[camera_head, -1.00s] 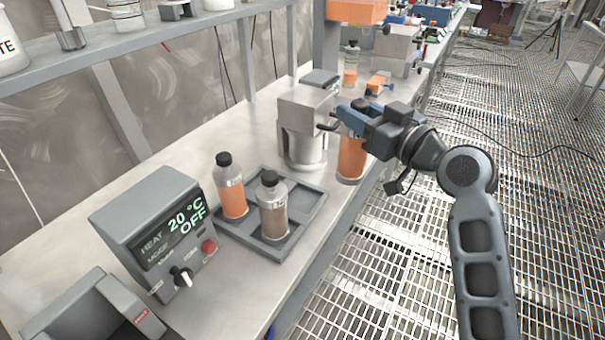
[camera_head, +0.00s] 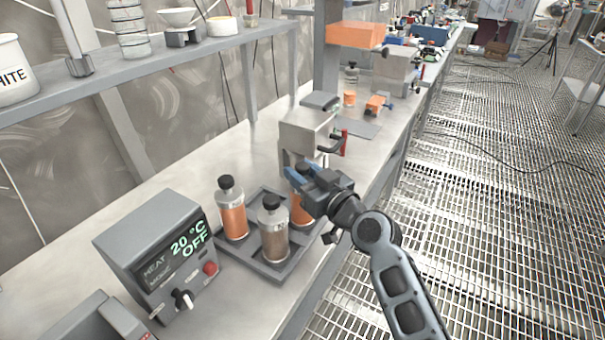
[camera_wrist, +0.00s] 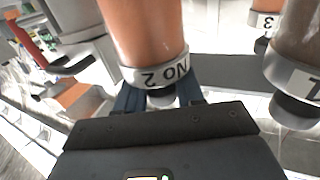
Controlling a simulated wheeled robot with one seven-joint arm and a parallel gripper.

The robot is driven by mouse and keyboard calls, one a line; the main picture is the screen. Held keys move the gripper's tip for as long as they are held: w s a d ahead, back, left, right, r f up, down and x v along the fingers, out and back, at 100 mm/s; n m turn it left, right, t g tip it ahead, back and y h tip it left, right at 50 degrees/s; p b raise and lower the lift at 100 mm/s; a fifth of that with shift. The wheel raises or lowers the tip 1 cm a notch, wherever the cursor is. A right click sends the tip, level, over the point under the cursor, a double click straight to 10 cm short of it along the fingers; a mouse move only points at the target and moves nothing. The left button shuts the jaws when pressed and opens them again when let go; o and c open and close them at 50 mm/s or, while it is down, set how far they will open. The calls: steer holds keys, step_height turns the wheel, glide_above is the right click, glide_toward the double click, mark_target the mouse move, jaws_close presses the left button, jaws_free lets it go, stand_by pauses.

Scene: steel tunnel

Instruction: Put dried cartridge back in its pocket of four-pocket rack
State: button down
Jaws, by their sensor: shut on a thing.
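My gripper (camera_head: 297,178) is shut on the neck end of an orange cartridge (camera_head: 301,211). In the wrist view this cartridge (camera_wrist: 145,35) has a grey band marked No 2. It is at the right-hand part of the grey four-pocket rack (camera_head: 243,262); I cannot tell whether its base is above or inside a pocket. Another orange cartridge (camera_head: 232,212) stands in the rack's left side, and a brown one (camera_head: 273,232) stands in front. The wrist view shows the brown cartridge (camera_wrist: 300,45) at right and a band marked 3 (camera_wrist: 264,20) beyond.
A heater box (camera_head: 160,250) reading 20 °C OFF stands left of the rack. A grey machine (camera_head: 305,132) with a red-tipped handle stands close behind my gripper. Bench surface (camera_head: 90,200) behind the heater is clear. A shelf (camera_head: 130,65) runs along the wall.

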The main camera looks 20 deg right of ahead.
steer(key=shift+f, duration=0.2)
steer(key=c, duration=0.7)
jaws_free()
steer(key=shift+r, duration=0.2)
steer(key=b+v, duration=0.3)
steer(key=v, duration=0.9)
